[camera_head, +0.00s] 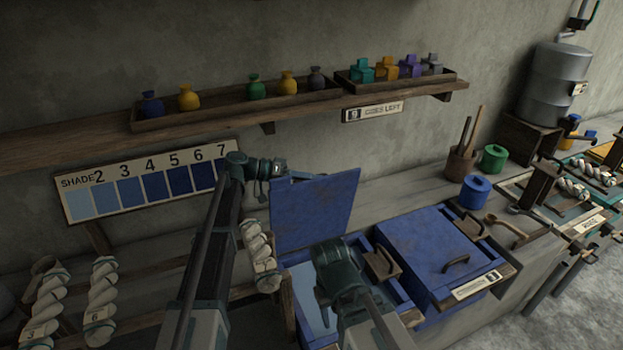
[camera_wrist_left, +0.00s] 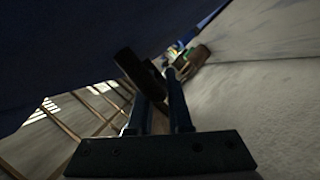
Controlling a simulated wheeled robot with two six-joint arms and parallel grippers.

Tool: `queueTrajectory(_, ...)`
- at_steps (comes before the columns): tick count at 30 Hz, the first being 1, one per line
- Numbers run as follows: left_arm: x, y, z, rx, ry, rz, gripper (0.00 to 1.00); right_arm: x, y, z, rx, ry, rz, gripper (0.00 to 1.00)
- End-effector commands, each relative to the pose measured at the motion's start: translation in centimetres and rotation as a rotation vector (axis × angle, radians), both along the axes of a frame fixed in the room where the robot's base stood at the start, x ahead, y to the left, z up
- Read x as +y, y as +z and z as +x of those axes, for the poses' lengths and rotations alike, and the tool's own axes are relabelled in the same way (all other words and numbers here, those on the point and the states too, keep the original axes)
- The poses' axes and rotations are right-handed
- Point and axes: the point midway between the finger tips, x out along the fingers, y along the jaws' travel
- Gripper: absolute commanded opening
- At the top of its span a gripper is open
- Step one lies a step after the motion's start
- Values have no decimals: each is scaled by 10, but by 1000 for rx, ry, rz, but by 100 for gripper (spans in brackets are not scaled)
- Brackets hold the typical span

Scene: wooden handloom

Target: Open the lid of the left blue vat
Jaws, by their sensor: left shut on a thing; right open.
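The left blue vat (camera_head: 396,292) stands behind my right gripper, partly hidden by it. Its blue lid (camera_head: 318,212) is raised and stands nearly upright at the vat's back, with light blue showing in the opening below. My left gripper (camera_head: 282,172) is at the lid's upper left edge. In the left wrist view, its fingers (camera_wrist_left: 165,98) are shut on a dark bar (camera_wrist_left: 138,72), seemingly the lid handle, beside the dark blue lid surface (camera_wrist_left: 90,45). My right gripper (camera_head: 324,292) is open over the vat's opening; its fingertips are hard to make out.
The right blue vat (camera_head: 425,243) is closed, its handle on top. A wooden shelf (camera_head: 230,118) with small bottles runs along the wall above. The shade board (camera_head: 143,182) is behind my left arm. Twisted yarn skeins (camera_head: 102,295) hang at left. A blue pot (camera_head: 474,192) stands at right.

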Motion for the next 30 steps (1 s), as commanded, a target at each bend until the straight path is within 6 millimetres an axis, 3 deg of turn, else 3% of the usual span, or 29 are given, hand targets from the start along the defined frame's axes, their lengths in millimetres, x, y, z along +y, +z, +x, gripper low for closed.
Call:
queueTrajectory(19, 3, -1, 7, 14, 1, -5, 0, 0, -2, 0, 0, 0, 0, 50)
queueTrajectory(23, 11, -4, 28, 68, 3, -26, 0, 0, -8, 0, 0, 0, 0, 50)
queueTrajectory(30, 33, -14, 82, 105, 3, -42, 0, 0, -21, 0, 0, 0, 0, 50)
